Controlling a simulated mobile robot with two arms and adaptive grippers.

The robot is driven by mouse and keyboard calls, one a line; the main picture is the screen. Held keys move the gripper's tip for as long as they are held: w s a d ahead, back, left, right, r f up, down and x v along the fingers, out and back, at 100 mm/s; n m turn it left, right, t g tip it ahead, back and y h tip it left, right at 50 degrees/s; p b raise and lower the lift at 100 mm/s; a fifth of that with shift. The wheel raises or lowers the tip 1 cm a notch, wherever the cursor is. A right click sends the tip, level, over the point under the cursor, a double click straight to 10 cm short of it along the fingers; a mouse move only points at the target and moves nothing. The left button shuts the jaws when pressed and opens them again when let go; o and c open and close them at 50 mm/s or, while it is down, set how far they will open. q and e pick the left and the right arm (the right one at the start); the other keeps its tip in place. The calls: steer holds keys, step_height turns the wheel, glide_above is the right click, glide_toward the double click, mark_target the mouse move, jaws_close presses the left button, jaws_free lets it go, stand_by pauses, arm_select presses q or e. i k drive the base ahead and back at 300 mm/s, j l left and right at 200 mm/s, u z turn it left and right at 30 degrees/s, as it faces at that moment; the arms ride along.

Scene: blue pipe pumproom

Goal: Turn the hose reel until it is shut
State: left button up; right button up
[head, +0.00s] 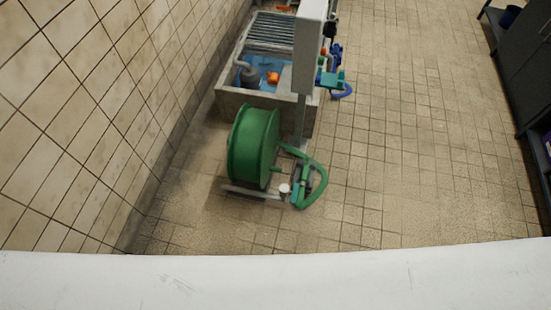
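The green hose reel (253,146) stands on the tiled floor, left of the picture's middle, near the left wall. It is a broad green drum on a low grey frame (252,193). A green hose (317,183) loops out on its right side, beside a small white round part (284,188). I cannot tell from here whether the reel is shut. Neither of my grippers is in view.
A concrete basin (262,107) with a grating and blue water stands behind the reel. A tall grey cabinet (308,50) on a post rises beside it. Dark shelving (528,70) lines the right edge. The tiled floor (420,150) between is clear. A white surface crosses the bottom.

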mark_target(253, 146)
steer(key=i+l+u, duration=0.35)
steer(key=l, duration=0.25)
steer(key=i+l+u, duration=0.15)
steer(key=l, duration=0.2)
steer(key=i+l+u, duration=0.2)
steer(key=u, duration=0.15)
steer(key=i+l+u, duration=0.15)
steer(key=u, duration=0.25)
